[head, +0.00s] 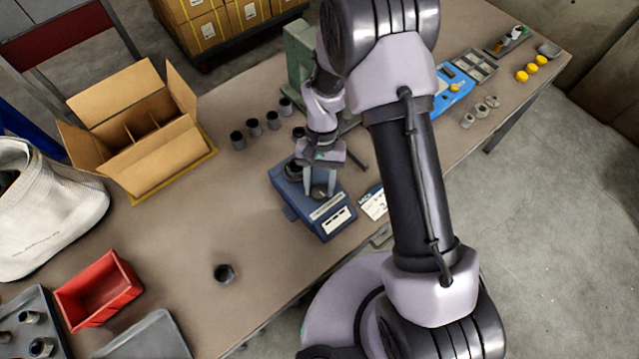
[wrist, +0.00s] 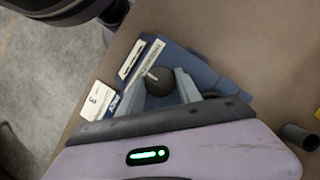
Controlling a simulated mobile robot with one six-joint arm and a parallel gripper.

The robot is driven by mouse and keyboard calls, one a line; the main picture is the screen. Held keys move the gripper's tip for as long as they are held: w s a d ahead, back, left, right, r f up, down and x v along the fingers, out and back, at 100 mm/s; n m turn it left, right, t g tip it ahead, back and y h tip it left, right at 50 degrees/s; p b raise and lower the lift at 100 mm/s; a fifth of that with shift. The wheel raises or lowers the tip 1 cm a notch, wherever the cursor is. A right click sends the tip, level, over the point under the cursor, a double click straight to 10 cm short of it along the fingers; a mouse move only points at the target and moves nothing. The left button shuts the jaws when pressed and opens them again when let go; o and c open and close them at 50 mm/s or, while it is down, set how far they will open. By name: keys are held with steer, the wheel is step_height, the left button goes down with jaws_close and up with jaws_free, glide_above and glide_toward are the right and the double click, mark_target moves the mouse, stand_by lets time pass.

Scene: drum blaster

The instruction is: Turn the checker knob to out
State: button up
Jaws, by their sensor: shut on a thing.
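The checker is a blue box (head: 337,222) with white label plates, standing on the table in the middle of the head view; it also shows in the wrist view (wrist: 203,72). Its knob (wrist: 160,84) is dark and round, with a white pointer mark that points up and left in the wrist view, towards the label plates. The label words are too small to read. My gripper (head: 320,184) is over the checker, its two fingers on either side of the knob, shut on it. In the head view the fingers partly hide the knob.
Several dark cylinders (head: 254,127) stand behind the checker, and one (head: 223,273) stands alone in front. A white card (head: 374,204) lies close to the checker's right. An open cardboard box (head: 150,155) and red bin (head: 97,290) are at left. The table between is clear.

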steer(key=o, duration=1.3)
steer(key=shift+o, duration=0.2)
steer(key=shift+r, duration=0.1)
steer(key=p+v, duration=0.4)
steer(key=v, duration=1.3)
steer(key=shift+p, duration=0.4)
steer(key=shift+w+r, duration=0.1)
